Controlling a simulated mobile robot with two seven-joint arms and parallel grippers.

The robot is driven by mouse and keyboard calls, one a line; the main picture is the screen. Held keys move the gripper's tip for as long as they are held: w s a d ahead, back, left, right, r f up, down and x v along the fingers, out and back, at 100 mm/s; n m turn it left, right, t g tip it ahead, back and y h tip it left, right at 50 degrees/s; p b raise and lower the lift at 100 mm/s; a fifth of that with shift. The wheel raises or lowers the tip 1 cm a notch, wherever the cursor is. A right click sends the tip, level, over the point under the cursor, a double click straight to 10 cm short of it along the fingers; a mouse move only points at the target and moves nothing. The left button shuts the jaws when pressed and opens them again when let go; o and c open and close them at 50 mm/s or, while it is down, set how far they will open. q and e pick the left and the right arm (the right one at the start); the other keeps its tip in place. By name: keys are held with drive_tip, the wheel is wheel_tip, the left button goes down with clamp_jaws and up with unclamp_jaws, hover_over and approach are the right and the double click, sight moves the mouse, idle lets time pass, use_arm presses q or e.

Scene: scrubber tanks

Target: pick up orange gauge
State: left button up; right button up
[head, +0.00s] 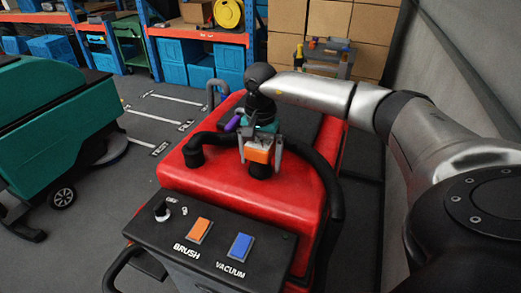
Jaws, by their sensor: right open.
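The orange gauge (257,155) is a small orange block with a pale top edge. It is on top of the red scrubber tank (190,168), above a short black cylindrical fitting. My right gripper (260,148) points down over it from above. Its fingers are apart, one on each side of the gauge. I cannot tell whether they touch it. The gripper hides part of the gauge's top and back. My left gripper is not in view.
A purple piece (233,123) lies just left of the gripper. Black hoses (332,185) curve around the tank top. The control panel (160,243) in front has orange BRUSH and blue VACUUM buttons. A teal scrubber (50,120) stands left; shelves and boxes are behind.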

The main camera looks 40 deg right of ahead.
drive_tip(key=c, duration=1.4)
drive_tip(key=shift+r, duration=0.15)
wheel_tip(320, 180, up, 23)
drive_tip(key=p, duration=0.4)
idle(0.4)
